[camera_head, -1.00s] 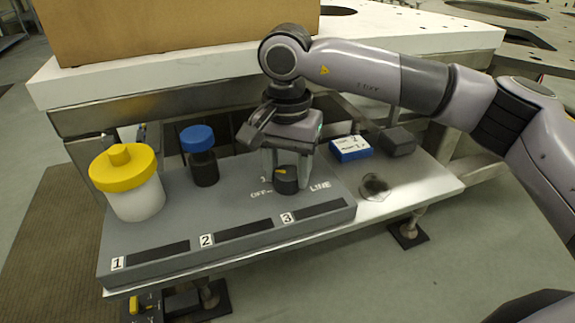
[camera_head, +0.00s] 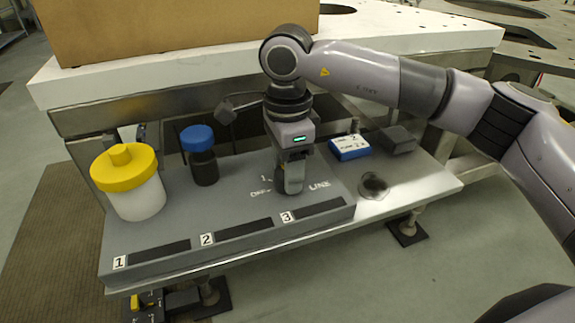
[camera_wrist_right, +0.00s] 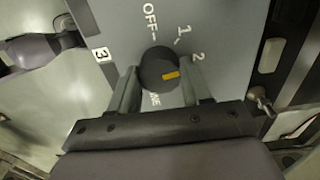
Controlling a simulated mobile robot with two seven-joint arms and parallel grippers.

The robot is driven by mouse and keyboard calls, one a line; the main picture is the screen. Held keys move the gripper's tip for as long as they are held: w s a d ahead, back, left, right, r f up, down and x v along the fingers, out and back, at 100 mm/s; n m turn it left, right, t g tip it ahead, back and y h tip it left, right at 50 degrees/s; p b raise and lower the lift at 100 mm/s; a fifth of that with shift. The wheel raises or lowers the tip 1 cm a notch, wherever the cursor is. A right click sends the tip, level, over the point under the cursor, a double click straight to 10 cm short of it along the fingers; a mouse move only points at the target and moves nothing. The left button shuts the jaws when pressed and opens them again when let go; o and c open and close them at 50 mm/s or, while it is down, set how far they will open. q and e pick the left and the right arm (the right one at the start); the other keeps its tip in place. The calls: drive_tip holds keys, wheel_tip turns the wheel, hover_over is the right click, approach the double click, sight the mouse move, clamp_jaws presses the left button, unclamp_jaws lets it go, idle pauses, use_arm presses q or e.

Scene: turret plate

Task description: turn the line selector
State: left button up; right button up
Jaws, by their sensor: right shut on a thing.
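The line selector is a round black knob (camera_wrist_right: 158,66) with a yellow mark on its face. In the right wrist view it sits between the two fingers of my right gripper (camera_wrist_right: 161,72), which is shut on it. The yellow mark points to the right there, roughly toward the side of the "2" label (camera_wrist_right: 197,57). "OFF" and "1" are printed above the knob, and "LINE" is partly hidden below it. In the head view my right gripper (camera_head: 289,186) points down at the grey panel (camera_head: 230,205) and mostly hides the knob. My left gripper is not in view.
A white jar with a yellow lid (camera_head: 135,182) and a dark bottle with a blue cap (camera_head: 200,155) stand left on the panel. A blue box (camera_head: 350,148) and a dark block (camera_head: 397,139) lie right. Slots numbered 1 to 3 line the front.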

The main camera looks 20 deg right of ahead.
drive_tip(key=shift+m, duration=0.6)
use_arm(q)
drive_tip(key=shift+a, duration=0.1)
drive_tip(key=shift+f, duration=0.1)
use_arm(e)
drive_tip(key=o, duration=1.1)
drive_tip(key=shift+c, duration=0.2)
drive_tip(key=shift+r, duration=0.1)
drive_tip(key=shift+r, duration=0.35)
wheel_tip(320, 180, up, 5)
drive_tip(key=shift+r+p, duration=0.1)
drive_tip(key=shift+p, duration=0.55)
drive_tip(key=shift+r, duration=0.6)
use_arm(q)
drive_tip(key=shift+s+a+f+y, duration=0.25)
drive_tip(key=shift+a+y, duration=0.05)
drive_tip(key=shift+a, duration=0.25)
